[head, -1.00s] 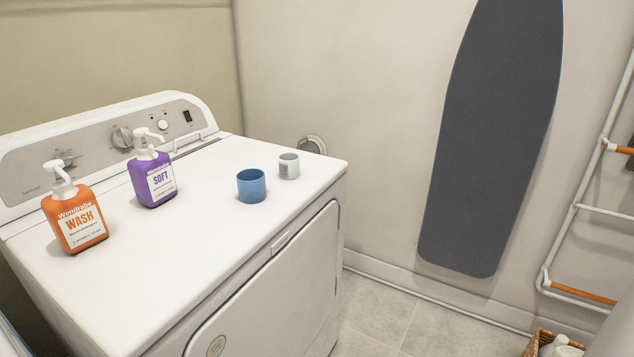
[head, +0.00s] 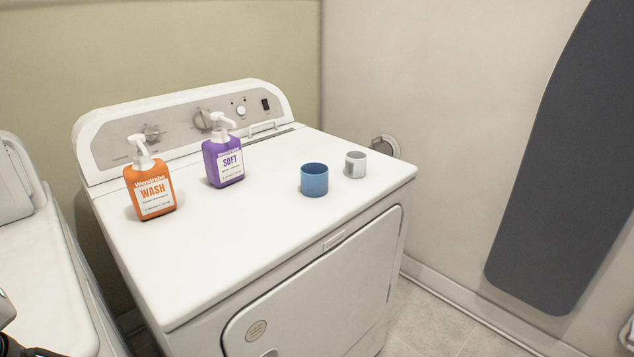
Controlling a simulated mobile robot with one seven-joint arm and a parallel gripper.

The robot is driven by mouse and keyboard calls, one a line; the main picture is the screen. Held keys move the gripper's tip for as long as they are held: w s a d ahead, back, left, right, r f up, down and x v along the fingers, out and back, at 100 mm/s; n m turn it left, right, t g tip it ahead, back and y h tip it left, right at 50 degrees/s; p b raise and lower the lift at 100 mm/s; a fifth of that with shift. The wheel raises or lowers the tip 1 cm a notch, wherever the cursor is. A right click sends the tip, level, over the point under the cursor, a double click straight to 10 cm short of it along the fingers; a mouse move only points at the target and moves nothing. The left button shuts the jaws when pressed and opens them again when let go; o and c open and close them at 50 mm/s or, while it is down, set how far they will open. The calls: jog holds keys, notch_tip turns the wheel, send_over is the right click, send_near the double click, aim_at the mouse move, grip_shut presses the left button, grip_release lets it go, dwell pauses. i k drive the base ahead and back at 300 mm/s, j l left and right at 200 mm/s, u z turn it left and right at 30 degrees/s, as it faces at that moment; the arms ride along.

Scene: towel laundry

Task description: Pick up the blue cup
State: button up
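The blue cup (head: 314,181) stands upright on the white top of the dryer-like machine (head: 240,255), right of its middle. It is open at the top and has no visible handle. A smaller white-grey cup (head: 355,165) stands just behind it to the right, with a small gap between them. My gripper is not clearly in view. Only a dark and grey piece, which seems to be part of my arm, shows at the lower left edge, far from the cup.
An orange WASH pump bottle (head: 150,180) and a purple SOFT pump bottle (head: 223,160) stand left of the cups. A second white machine (head: 40,270) is at the far left. A dark ironing board (head: 570,160) is on the right wall. The machine top's front is clear.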

aim_at(314, 176)
jog(key=i+l+z, duration=0.2)
jog(key=z, duration=0.2)
jog(key=i+l+z, duration=0.1)
jog(key=i+z, duration=0.3)
